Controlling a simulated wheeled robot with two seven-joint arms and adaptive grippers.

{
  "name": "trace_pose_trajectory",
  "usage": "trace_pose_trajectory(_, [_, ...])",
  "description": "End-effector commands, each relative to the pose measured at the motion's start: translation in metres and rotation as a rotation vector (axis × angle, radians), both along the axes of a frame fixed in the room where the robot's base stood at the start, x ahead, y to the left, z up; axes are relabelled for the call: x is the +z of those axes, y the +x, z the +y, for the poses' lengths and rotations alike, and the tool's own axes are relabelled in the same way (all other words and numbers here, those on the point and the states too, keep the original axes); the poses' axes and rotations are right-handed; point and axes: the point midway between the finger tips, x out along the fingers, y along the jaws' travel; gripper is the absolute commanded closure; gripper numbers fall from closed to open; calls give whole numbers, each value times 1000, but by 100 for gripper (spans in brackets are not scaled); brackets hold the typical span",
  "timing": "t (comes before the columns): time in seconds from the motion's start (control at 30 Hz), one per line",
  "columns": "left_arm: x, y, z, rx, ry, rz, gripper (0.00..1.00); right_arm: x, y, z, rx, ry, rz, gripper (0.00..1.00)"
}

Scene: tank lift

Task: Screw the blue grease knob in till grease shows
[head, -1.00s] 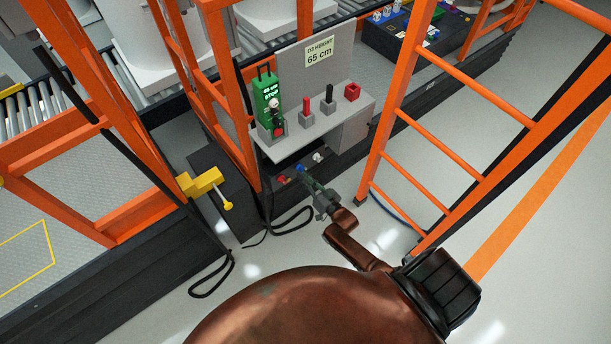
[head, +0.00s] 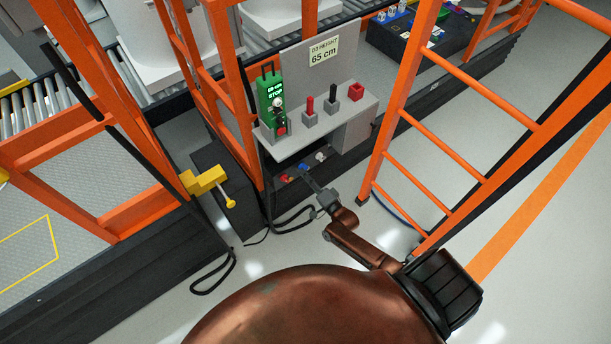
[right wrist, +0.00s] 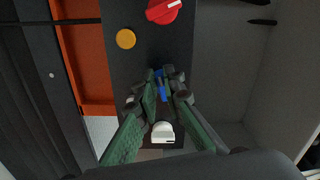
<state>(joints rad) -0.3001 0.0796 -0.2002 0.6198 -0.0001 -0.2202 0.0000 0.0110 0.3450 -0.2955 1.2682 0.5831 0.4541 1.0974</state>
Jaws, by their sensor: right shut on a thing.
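The blue grease knob (head: 302,167) sits low on the dark panel under the control shelf, between a red knob (head: 284,178) and a white knob (head: 320,156). In the right wrist view, the blue knob (right wrist: 161,86) shows between the fingertips of my right gripper (right wrist: 162,80), partly hidden by them. My right gripper (head: 308,178) reaches the knob from the front and is shut on it. I cannot make out any grease. My left gripper is not in view.
The right wrist view shows a red knob (right wrist: 163,11), a round amber disc (right wrist: 125,39) and a white knob (right wrist: 162,132) close by. An orange ladder (head: 437,150) stands to the right. A yellow bracket (head: 206,180) juts out at left. Black cable loops lie on the floor.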

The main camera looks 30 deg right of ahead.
Motion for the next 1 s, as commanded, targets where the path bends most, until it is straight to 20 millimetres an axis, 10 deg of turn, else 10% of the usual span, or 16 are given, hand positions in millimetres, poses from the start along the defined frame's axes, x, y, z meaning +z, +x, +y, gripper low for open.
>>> trace_pose_trajectory(1.0, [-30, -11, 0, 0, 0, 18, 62, 9, -1, -4, -2, 957, 78, 100])
